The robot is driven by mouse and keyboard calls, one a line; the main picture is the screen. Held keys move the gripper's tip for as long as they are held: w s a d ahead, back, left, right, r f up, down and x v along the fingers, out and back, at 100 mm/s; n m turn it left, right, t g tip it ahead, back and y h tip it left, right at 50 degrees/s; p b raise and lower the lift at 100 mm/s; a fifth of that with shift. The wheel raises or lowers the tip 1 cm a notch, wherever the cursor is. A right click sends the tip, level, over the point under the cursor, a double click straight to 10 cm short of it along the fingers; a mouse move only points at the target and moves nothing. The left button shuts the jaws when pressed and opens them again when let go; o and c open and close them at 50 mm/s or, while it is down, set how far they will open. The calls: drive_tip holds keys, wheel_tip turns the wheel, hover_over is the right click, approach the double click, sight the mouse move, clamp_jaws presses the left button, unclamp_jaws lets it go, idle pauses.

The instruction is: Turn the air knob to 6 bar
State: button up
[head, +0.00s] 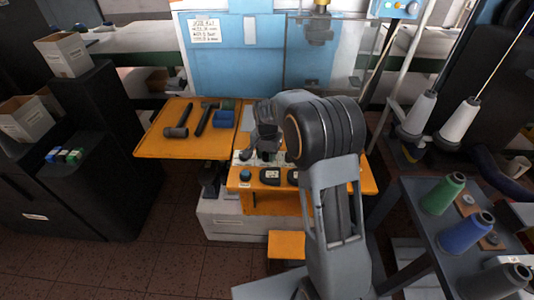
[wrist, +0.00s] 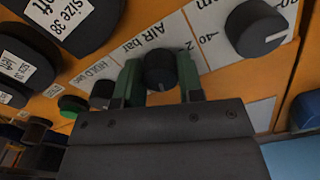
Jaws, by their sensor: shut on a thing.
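The air knob (wrist: 160,70) is a round black dial beside the printed "AIR bar" label (wrist: 143,38) in the wrist view. My gripper (wrist: 158,84) has its two green fingers on either side of this knob and is shut on it. A small light mark shows near the knob's lower edge. A "2" shows on the scale, but most of the other numbers are hidden by the knob and fingers, so the setting cannot be read. In the head view my arm and gripper are over the orange bench, and the air knob cannot be made out there.
A larger black knob (wrist: 256,28) with a mm scale is at upper right in the wrist view. A smaller dark knob (wrist: 103,92) by a "HOLD" label and a green button (wrist: 72,104) are to the left. Dark labelled pieces (wrist: 68,20) crowd the upper left.

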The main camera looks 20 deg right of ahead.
sight(266, 154)
drive_tip(key=m, duration=0.7)
drive_tip(key=shift+p, duration=0.3)
drive_tip(key=m, duration=0.6)
drive_tip(key=shift+m, duration=0.4)
drive_tip(key=o, duration=0.9)
wheel_tip(266, 154, up, 14)
drive_tip(key=shift+f+p, duration=0.1)
drive_tip(key=shift+p, duration=0.3)
